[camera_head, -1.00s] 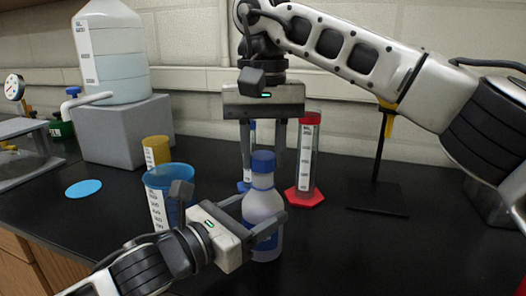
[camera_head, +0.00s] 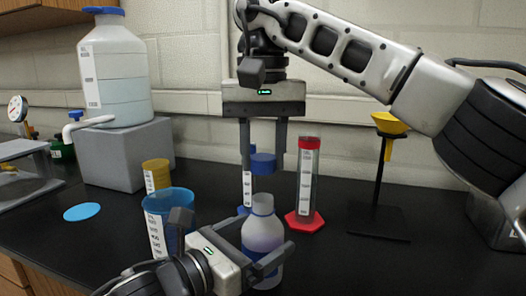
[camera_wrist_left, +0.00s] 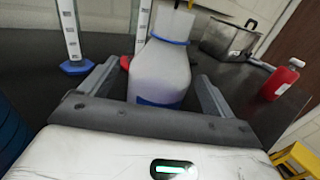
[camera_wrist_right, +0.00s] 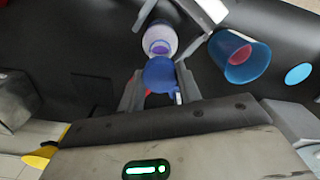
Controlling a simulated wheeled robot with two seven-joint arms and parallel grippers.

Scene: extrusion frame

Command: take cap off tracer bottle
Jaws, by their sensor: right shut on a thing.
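The tracer bottle (camera_head: 262,232), translucent with pale purple liquid and a blue band, stands upright on the black bench with its mouth uncovered. Its open mouth also shows in the right wrist view (camera_wrist_right: 159,45). The blue cap (camera_head: 263,163) is in the air above the mouth, clear of it. My right gripper (camera_wrist_right: 158,83) points down and is shut on the cap. My left gripper (camera_head: 258,248) has one finger on each side of the bottle body. In the left wrist view, narrow gaps show between these fingers and the bottle (camera_wrist_left: 160,75).
A red-capped cylinder (camera_head: 307,180) and a blue-based cylinder stand behind the bottle. A blue cup (camera_head: 168,205) and yellow cup (camera_head: 156,172) are left. A funnel stand (camera_head: 378,185) is right. A large jug (camera_head: 115,75) sits on a grey block.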

